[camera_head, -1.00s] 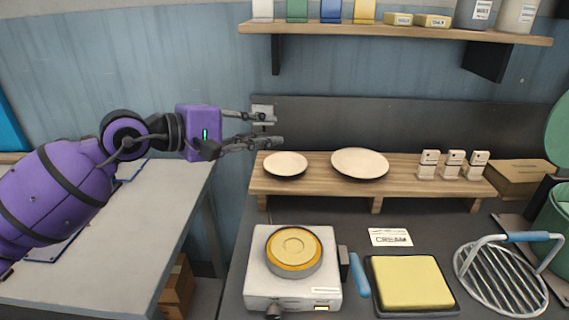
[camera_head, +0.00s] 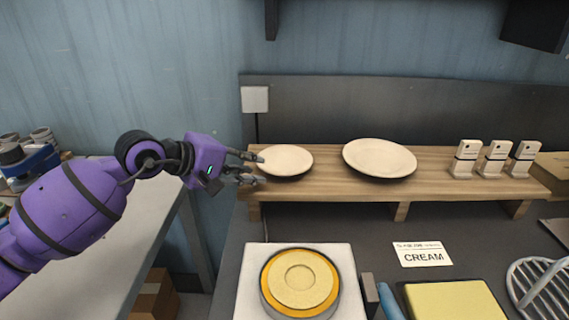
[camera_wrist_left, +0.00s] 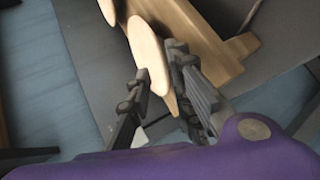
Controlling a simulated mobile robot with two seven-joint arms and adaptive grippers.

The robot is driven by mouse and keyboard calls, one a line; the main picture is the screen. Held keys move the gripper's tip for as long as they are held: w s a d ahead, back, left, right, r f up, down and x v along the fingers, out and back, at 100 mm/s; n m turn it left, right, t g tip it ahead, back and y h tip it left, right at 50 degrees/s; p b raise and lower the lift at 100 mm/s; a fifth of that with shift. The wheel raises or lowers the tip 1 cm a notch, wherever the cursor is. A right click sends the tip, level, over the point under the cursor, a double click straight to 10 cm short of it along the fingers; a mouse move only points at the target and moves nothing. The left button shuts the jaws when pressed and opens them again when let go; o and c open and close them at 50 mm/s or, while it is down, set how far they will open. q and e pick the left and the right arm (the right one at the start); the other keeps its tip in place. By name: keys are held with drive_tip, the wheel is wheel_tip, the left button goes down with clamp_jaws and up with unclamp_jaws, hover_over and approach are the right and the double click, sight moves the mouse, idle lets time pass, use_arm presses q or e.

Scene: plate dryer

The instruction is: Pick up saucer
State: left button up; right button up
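The saucer (camera_head: 285,160), a small cream dish with a dark underside, sits at the left end of a raised wooden shelf (camera_head: 330,185). A larger cream plate (camera_head: 380,158) sits to its right. My left gripper (camera_head: 259,169) is at the saucer's left edge, fingers apart. In the left wrist view the saucer (camera_wrist_left: 149,48) reaches in between the two open fingers (camera_wrist_left: 158,68); I cannot tell whether either finger touches it. My right gripper is not in view.
Below the shelf is a white appliance with a round yellow top (camera_head: 300,280). A CREAM card (camera_head: 422,254), a yellow pad (camera_head: 450,300) and a wire rack (camera_head: 540,288) lie to its right. White dispensers (camera_head: 495,158) stand on the shelf. A white box (camera_head: 255,99) is on the back panel.

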sight(263, 168)
use_arm(q)
drive_tip(key=x, duration=0.4)
drive_tip(key=shift+w+a, duration=0.25)
clamp_jaws()
drive_tip(key=shift+r, duration=0.1)
